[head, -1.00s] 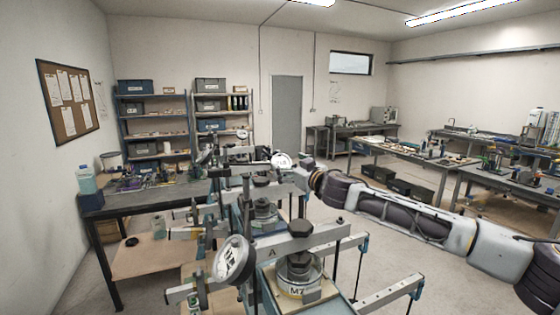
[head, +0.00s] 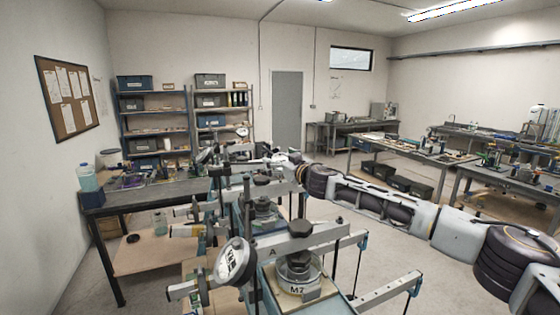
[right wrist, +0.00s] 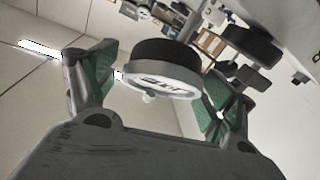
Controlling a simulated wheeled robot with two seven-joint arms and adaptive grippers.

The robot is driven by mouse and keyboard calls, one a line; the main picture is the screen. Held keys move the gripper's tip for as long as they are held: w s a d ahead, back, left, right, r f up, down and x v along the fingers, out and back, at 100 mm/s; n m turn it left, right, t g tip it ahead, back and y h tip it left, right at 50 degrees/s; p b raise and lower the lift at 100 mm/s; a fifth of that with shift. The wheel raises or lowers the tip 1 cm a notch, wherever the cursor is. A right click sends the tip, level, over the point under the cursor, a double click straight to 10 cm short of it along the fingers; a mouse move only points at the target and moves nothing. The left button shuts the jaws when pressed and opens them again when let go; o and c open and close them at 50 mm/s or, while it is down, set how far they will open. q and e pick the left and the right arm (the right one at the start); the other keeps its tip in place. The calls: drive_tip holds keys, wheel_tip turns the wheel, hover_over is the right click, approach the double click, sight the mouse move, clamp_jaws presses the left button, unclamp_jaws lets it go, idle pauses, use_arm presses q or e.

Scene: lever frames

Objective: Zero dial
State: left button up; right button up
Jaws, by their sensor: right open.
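Lever frames stand in a row before me. The nearest, with an "A" on its beam (head: 315,239), carries a round white dial (head: 235,261). A second frame (head: 262,210) stands behind it, and a farther dial (head: 243,131) shows beyond. My right gripper (head: 280,160) is over the row behind the nearest frame, small and partly lost among the metal parts. In the right wrist view a dial (right wrist: 162,79) with a white face and dark body lies between my open, green-padded fingers (right wrist: 155,92). Contact cannot be told. My left gripper is out of view.
A dark bench (head: 150,193) with bottles and tools stands at the left. Shelves (head: 150,115) with boxes stand at the back wall. More benches (head: 410,147) are at the right. Open floor lies between the row and the right benches.

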idle(0.3)
drive_tip(key=c, duration=1.1)
drive_tip(key=shift+o, duration=0.2)
drive_tip(key=shift+a+n+g+y, duration=0.1)
drive_tip(key=shift+n+g+y, duration=0.45)
drive_tip(key=shift+n, duration=0.35)
drive_tip(key=shift+s+a+n+g+y, duration=0.1)
drive_tip(key=shift+n+g+y, duration=0.55)
drive_tip(key=shift+n, duration=0.55)
drive_tip(key=shift+n+g+y, duration=0.3)
drive_tip(key=shift+n+g, duration=0.5)
drive_tip(key=shift+n, duration=0.4)
drive_tip(key=shift+s+f+n+g+y, duration=0.1)
drive_tip(key=shift+n+g+y, duration=0.1)
drive_tip(key=shift+n+g, duration=1.15)
drive_tip(key=shift+f+n+g+y, duration=0.15)
drive_tip(key=shift+n+g, duration=0.7)
drive_tip(key=shift+n, duration=0.9)
drive_tip(key=shift+r+n+g, duration=0.1)
drive_tip(key=shift+n+g, duration=0.2)
